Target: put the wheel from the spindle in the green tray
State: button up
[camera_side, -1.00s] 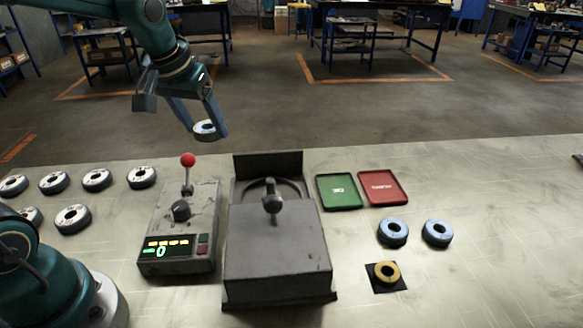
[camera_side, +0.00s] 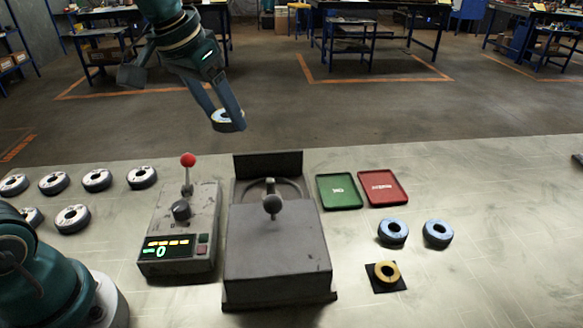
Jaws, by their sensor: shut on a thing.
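My gripper (camera_side: 226,118) is shut on a wheel (camera_side: 229,125), a pale disc with a dark hole, held high above the back of the table. The green tray (camera_side: 339,192) lies flat and empty to the right of the grey machine, lower and to the right of my gripper. The machine (camera_side: 277,258) has a dark back plate and a grey knob or spindle part (camera_side: 271,199) on top; I see no wheel on it.
A red tray (camera_side: 383,188) lies against the green one's right. Two blue-topped wheels (camera_side: 393,232) and a yellow ring on a black pad (camera_side: 386,273) lie in front. A control box (camera_side: 181,236) with a red-knobbed lever stands left of the machine. Several wheels (camera_side: 97,180) lie at left.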

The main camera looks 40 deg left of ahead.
jog(key=w+d+f+m, duration=0.1)
jog(key=w+d+f, duration=0.1)
jog(key=w+d, duration=0.4)
jog(key=m+h, duration=0.2)
jog(key=m, duration=0.2)
send_over(349, 239)
jog(key=a, duration=0.1)
jog(key=f, duration=0.7)
jog(key=s+f, duration=0.1)
jog(key=f, duration=0.3)
jog(key=shift+s+d+f, duration=0.15)
jog(key=shift+d+f, duration=0.15)
jog(key=shift+f, duration=2.15)
jog(key=shift+f, duration=0.3)
jog(key=shift+f, duration=0.35)
